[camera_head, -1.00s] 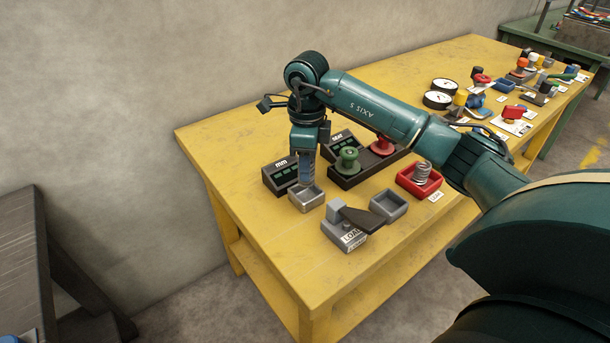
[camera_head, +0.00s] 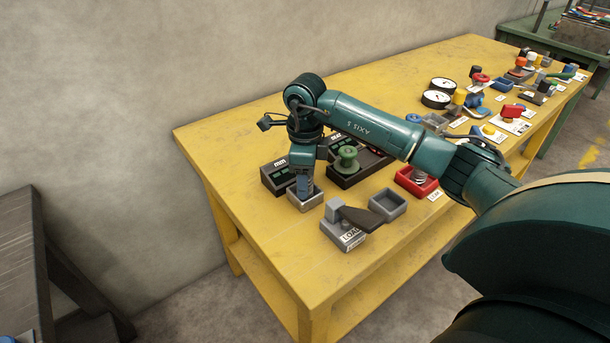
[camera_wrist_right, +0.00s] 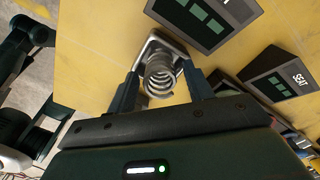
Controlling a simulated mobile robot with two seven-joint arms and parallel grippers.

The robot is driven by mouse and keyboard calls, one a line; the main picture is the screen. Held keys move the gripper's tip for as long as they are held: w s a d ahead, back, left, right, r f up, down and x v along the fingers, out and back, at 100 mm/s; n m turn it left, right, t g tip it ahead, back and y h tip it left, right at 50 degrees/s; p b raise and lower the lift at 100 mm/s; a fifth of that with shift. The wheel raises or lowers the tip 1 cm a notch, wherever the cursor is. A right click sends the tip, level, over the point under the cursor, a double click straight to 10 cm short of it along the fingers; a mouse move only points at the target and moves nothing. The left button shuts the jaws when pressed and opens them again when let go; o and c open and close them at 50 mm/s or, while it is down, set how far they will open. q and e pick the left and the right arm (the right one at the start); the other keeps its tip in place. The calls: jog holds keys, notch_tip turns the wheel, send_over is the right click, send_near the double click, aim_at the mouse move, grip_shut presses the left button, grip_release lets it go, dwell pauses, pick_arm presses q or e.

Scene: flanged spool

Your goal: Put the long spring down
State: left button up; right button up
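The long spring (camera_wrist_right: 160,78) is a pale metal coil, standing between my right gripper's fingers in the right wrist view. My right gripper (camera_head: 305,187) is down at the small grey metal tray (camera_head: 306,202) near the table's left end. It appears shut on the spring, seen from above in the right wrist view (camera_wrist_right: 160,72). The tray's rim (camera_wrist_right: 152,40) shows behind the spring there. The spring's lower end is hidden, so contact with the tray floor cannot be told. In the head view, the gripper hides the spring. My left gripper is out of view.
A black "mm" display (camera_head: 278,178) stands close behind the tray. A green spool (camera_head: 347,158) sits on a black base to the right. A grey block marked "LOAD" (camera_head: 342,236), an empty grey tray (camera_head: 388,204) and a red tray (camera_head: 415,184) holding another spring stand nearer.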

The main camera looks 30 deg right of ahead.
jog(key=shift+o, duration=0.2)
notch_tip(320, 180, up, 13)
jog(key=shift+f, duration=0.15)
dwell(0.3)
dwell(0.8)
jog(key=shift+s, duration=0.1)
